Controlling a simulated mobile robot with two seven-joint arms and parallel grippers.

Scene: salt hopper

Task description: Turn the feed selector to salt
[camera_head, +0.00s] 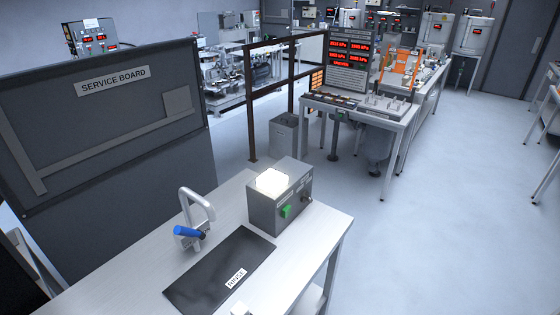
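I cannot make out a control clearly marked as a feed selector, nor the word salt, at this distance. A dark grey box (263,208) with a bright white top (272,181) stands at the back right of the near bench. Its front carries a green switch or button (286,211) and a small dark knob (306,199); their lettering is too small to read. Neither of my grippers is in view.
The near bench (130,268) bears a dark mat (222,272), a grey bracket with a blue handle (190,232) and a small white item cut off below. A service board (105,110) stands behind. A console with red displays (350,62) stands farther back. Floor at right is clear.

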